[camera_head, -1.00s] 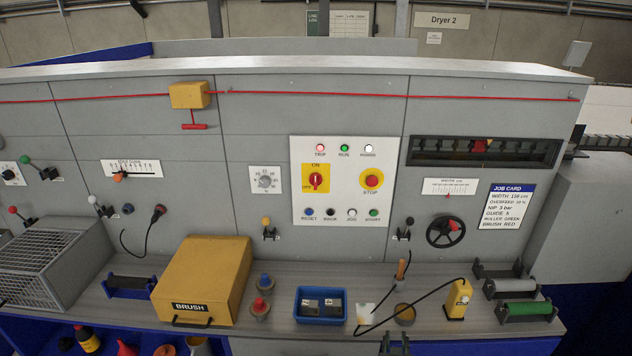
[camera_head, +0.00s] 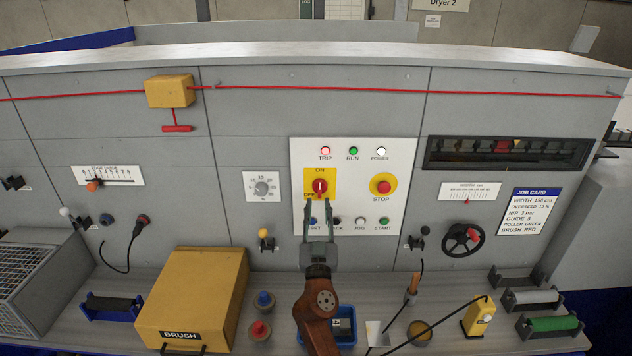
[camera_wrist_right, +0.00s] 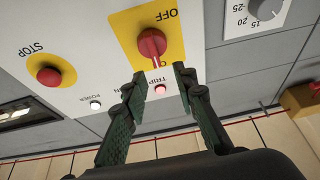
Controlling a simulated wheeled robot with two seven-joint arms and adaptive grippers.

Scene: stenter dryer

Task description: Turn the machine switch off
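The machine switch (camera_head: 320,187) is a red rotary handle on a yellow plate, on the white control panel (camera_head: 404,160). Its handle stands upright, towards the ON label at the top; OFF is marked at its left. My right gripper (camera_head: 318,203) is open and empty, its two fingers apart just below the switch. In the right wrist view, which looks inverted, the switch (camera_wrist_right: 152,43) lies just beyond the open right gripper (camera_wrist_right: 161,80), with no clear contact. My left gripper is not in view.
The red STOP button (camera_head: 383,185) on yellow sits right of the switch. TRIP, RUN and POWER lamps (camera_head: 353,151) are above, and several small buttons (camera_head: 385,221) are below. A yellow BRUSH box (camera_head: 195,290) and a blue tray (camera_head: 346,316) stand on the bench.

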